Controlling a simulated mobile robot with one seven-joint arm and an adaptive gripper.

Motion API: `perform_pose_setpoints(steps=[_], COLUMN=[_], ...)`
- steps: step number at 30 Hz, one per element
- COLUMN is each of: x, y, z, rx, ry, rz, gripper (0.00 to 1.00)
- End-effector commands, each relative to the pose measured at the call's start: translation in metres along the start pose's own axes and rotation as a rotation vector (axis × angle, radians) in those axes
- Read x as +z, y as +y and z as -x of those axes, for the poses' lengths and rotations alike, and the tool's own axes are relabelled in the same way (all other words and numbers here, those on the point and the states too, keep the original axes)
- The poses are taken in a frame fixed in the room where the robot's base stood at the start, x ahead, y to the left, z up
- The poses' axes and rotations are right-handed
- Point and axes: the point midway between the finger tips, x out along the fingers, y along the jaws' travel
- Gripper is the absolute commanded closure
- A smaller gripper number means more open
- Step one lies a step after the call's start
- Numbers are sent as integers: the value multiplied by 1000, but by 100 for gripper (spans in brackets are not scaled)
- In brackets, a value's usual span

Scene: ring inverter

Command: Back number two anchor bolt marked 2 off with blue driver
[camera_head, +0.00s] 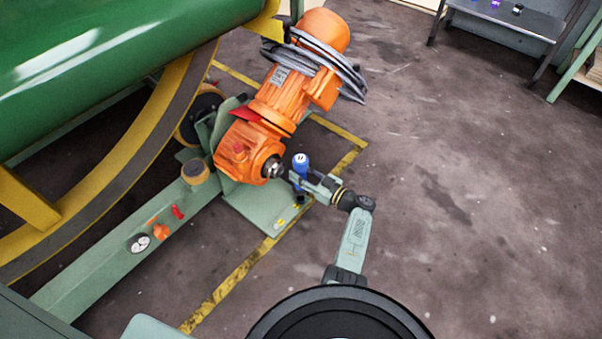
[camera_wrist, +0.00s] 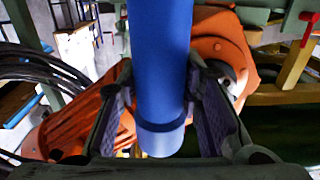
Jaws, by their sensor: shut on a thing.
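My gripper (camera_head: 297,178) is shut on the blue driver (camera_head: 300,163), beside the shaft end of the orange gearmotor (camera_head: 282,92). In the wrist view the blue driver (camera_wrist: 162,60) runs upright between the two finger pads, with a pale lower end. The green base plate (camera_head: 245,208) lies under the gearmotor, with small yellow marks (camera_head: 279,222) near its front corner. The number on any anchor bolt is too small to read, and the driver's tip is hidden in the head view.
A green beam (camera_head: 115,250) at the left carries a gauge (camera_head: 140,242) and red and orange parts. The large green drum (camera_head: 110,60) fills the upper left. Grey cables (camera_head: 325,60) loop over the motor. The floor (camera_head: 470,210) at the right is clear.

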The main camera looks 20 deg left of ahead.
Motion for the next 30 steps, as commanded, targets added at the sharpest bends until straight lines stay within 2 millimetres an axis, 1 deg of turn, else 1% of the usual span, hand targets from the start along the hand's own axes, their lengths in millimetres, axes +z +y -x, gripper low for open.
perform_pose_setpoints(steps=[11, 30], x=[2, 11], y=[1, 0], z=[0, 0], rx=[0, 2], ry=[4, 2], rz=[3, 2], gripper=[100, 100])
